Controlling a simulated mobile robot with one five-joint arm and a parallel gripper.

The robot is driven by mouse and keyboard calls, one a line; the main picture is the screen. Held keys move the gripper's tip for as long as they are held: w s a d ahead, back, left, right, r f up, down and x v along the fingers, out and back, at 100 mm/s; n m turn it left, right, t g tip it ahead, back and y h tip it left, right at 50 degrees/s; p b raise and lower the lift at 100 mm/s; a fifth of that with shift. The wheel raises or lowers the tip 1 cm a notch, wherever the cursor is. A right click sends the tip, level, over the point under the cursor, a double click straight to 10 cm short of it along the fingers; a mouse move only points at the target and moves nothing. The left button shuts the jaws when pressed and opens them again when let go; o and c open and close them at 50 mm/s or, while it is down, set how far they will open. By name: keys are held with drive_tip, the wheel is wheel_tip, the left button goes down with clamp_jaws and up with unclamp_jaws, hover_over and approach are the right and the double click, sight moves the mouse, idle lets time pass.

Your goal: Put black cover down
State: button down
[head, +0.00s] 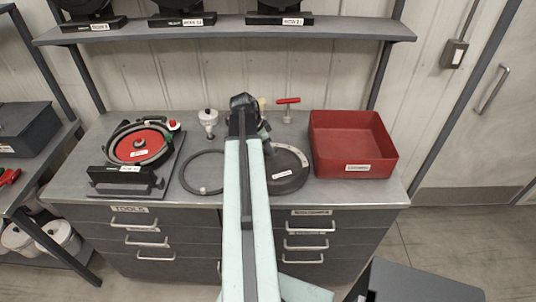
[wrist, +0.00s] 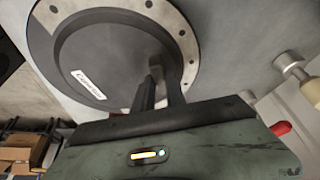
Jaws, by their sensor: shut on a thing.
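The black cover (head: 290,181) is a round dark disc with a pale label and a lighter ring with holes along part of its edge. In the head view it is at the bench's middle right, partly hidden by my arm. In the wrist view the cover (wrist: 100,45) fills the upper left. My gripper (wrist: 158,80) is shut on the cover near its centre; the gripped part is mostly hidden by the fingers. The cover looks low over the bench top; I cannot tell whether it touches.
On the bench (head: 330,190), a red bin (head: 355,165) stands right of the cover and a dark ring (head: 184,172) lies left. Further left is a device with a red disc (head: 138,146). A white fitting (head: 208,120) and red-handled tool (head: 288,103) stand behind.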

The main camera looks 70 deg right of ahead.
drive_tip(key=c, duration=1.8)
unclamp_jaws()
drive_tip(key=shift+f, duration=0.15)
drive_tip(key=o, duration=0.4)
drive_tip(key=shift+o, duration=0.2)
drive_tip(key=shift+r+p, duration=0.4)
drive_tip(key=p+v, duration=1)
drive_tip(key=v, duration=0.1)
drive_tip(key=shift+r+p, duration=0.3)
drive_tip(key=shift+p, duration=0.05)
